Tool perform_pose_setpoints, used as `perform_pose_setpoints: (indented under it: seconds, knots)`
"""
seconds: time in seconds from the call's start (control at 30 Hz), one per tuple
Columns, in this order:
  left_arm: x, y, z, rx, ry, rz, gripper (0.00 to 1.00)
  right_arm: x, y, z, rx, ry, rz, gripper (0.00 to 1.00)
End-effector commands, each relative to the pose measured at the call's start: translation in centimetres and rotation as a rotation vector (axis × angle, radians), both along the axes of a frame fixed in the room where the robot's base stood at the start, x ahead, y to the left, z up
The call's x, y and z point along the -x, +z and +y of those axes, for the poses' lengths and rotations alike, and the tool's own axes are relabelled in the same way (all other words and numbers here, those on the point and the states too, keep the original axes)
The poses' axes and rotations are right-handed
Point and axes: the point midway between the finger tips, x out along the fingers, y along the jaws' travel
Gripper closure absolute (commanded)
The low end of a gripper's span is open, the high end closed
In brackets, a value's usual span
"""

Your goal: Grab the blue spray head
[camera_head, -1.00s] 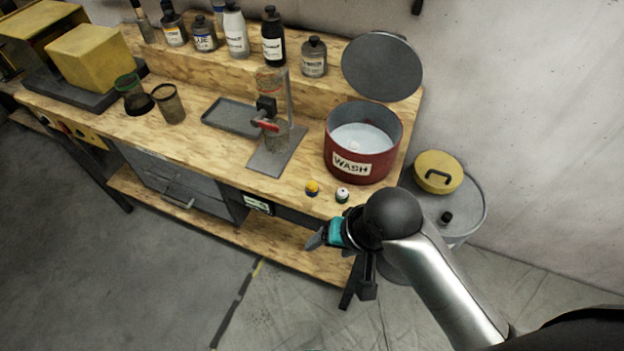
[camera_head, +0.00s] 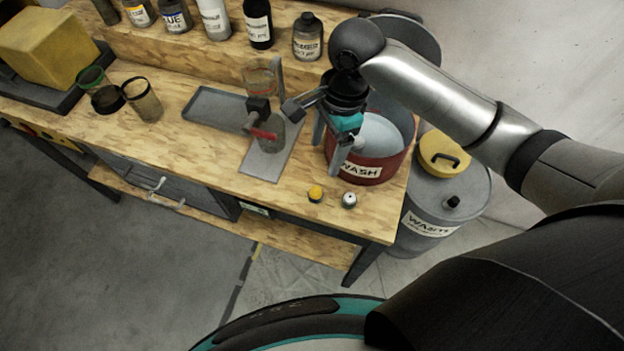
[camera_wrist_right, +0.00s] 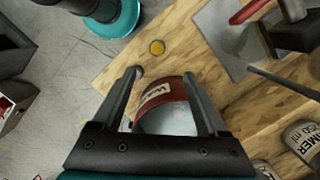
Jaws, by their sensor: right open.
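I cannot make out a blue spray head in any view. A dark bottle (camera_head: 176,17) on the back shelf has a label partly reading "UE", and its top is cut off by the picture edge. My right gripper (camera_head: 328,154) is open and empty, pointing down over the left side of the red WASH pot (camera_head: 362,172). In the right wrist view its two fingers (camera_wrist_right: 162,76) stand wide apart with the red pot (camera_wrist_right: 158,90) showing between and below them. My left gripper is not in view.
A stand with a red lever (camera_head: 264,134) is left of the pot. A yellow cap (camera_head: 315,194) and a white cap (camera_head: 349,200) sit at the bench's front edge. Several bottles line the shelf. A waste drum (camera_head: 433,217) stands to the right.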

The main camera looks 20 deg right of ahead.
Motion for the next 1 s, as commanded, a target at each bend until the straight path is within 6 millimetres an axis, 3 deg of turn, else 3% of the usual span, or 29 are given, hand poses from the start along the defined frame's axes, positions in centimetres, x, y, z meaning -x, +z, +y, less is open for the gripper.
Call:
perform_pose_setpoints:
  seconds: [0.2, 0.3, 0.7, 1.0]
  knots:
    - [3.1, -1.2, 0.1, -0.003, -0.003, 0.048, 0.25, 0.3, -4.9, 0.7, 0.000, 0.003, 0.004, 0.24]
    - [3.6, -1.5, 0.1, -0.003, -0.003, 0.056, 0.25, 0.3, -6.8, 1.0, 0.000, 0.002, 0.003, 0.24]
    - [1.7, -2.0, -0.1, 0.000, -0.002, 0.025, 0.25, 0.5, -10.6, 1.5, -0.001, 0.005, 0.000, 0.24]
    - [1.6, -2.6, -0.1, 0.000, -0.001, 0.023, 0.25, 0.6, -14.0, 1.8, -0.001, 0.005, -0.004, 0.24]
